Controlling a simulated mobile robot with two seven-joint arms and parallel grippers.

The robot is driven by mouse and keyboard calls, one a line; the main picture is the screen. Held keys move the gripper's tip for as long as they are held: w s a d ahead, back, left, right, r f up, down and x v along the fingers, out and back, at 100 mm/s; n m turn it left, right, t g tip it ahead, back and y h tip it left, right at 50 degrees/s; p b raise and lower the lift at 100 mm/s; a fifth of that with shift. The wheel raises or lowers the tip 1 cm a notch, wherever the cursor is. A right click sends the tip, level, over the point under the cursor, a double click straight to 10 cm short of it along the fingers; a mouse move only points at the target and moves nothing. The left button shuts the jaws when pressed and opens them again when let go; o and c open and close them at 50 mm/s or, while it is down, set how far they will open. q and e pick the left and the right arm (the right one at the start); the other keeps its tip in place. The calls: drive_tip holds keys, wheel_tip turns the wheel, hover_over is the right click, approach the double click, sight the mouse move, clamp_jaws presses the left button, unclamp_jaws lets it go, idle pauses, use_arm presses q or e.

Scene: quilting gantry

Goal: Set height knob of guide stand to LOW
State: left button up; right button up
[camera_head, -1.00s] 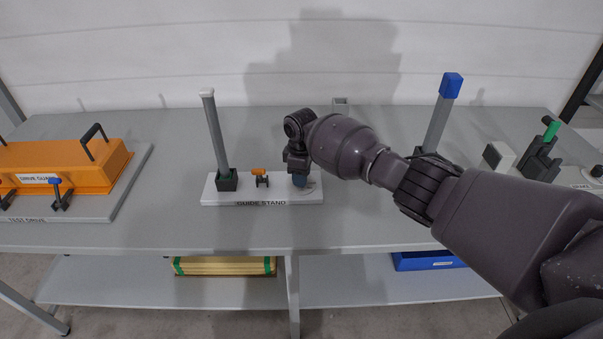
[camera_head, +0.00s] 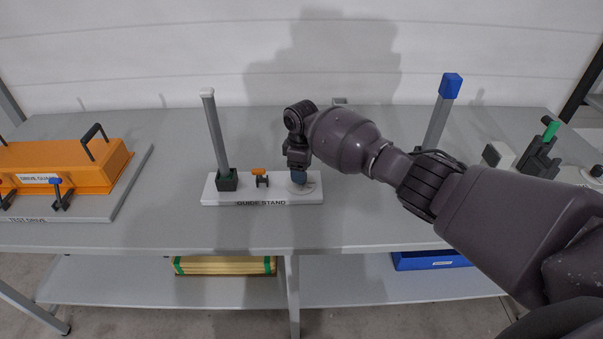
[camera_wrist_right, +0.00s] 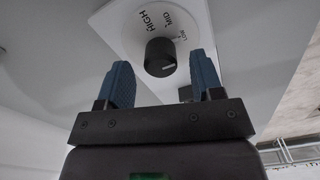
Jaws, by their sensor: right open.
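The guide stand (camera_head: 225,196) is a white base on the bench with a tall grey post at its left end. An orange-topped clamp sits mid-base. Its height knob (camera_wrist_right: 160,50) is black and round on a white dial marked HIGH, MID and LOW; a pale mark shows on the knob. In the head view my gripper hides the knob. My right gripper (camera_head: 298,178) is over the dial at the base's right end. In the right wrist view its blue fingers are open, with the knob in the gap just beyond the tips; contact is not visible. My left gripper is out of view.
An orange drive guard (camera_head: 70,165) stands on a grey plate at left. A blue-capped post (camera_head: 450,86) and a green-handled clamp (camera_head: 541,150) stand at right. A blue bin (camera_head: 425,261) is on the lower shelf. Bench in front of the stand is clear.

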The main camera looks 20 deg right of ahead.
wheel_tip(320, 180, up, 9)
drive_tip(key=shift+f, duration=0.15)
idle(0.5)
drive_tip(key=w+a+r+m+t+y, duration=0.2)
drive_tip(key=w+a+r+t+y, duration=0.1)
drive_tip(key=w+a+r+t, duration=0.5)
drive_tip(key=s+d+f+m+t+h, duration=0.1)
drive_tip(key=s+d+f+m, duration=0.2)
drive_tip(key=s+f, duration=0.6)
drive_tip(key=s+d+f+m+t+h, duration=0.1)
drive_tip(key=s+d+f, duration=0.6)
drive_tip(key=s, duration=1.4)
drive_tip(key=s+d+f+m+t+h, duration=0.1)
drive_tip(key=s+d+f+m, duration=0.3)
drive_tip(key=s+f, duration=0.7)
drive_tip(key=s+d, duration=0.1)
drive_tip(key=s, duration=0.3)
drive_tip(key=shift+d+f+m+t, duration=0.2)
drive_tip(key=shift+m+t, duration=0.1)
drive_tip(key=shift+t, duration=0.1)
